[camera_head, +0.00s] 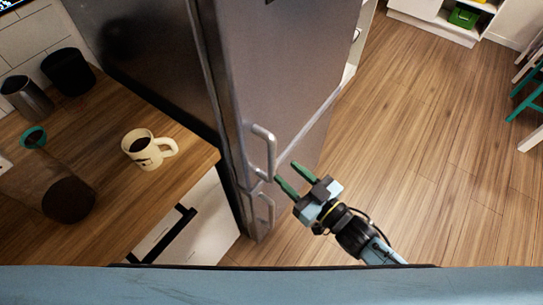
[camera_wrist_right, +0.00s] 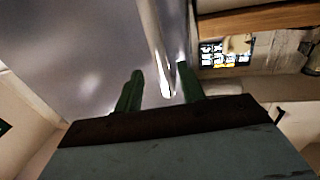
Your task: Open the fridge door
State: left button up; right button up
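The grey fridge (camera_head: 275,75) stands in the middle of the head view. Its door looks shut, and an upper handle (camera_head: 264,150) is on the door's near left edge. A lower handle (camera_head: 266,207) sits below it. My right gripper (camera_head: 285,173) is beside the lower end of the upper handle, its green fingers apart. In the right wrist view, the handle bar (camera_wrist_right: 154,45) runs down between the open fingers of the gripper (camera_wrist_right: 160,85). Whether either finger touches the bar I cannot tell. My left gripper is not in view.
A wooden counter (camera_head: 110,125) on the left holds a cream mug (camera_head: 148,150), dark canisters and a glass jar. Open wooden floor (camera_head: 420,150) lies to the right. A white shelf (camera_head: 440,15) and stools stand far right.

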aim_at(275, 161)
jog(key=x, duration=0.7)
jog(key=shift+w, duration=0.15)
grip_shut()
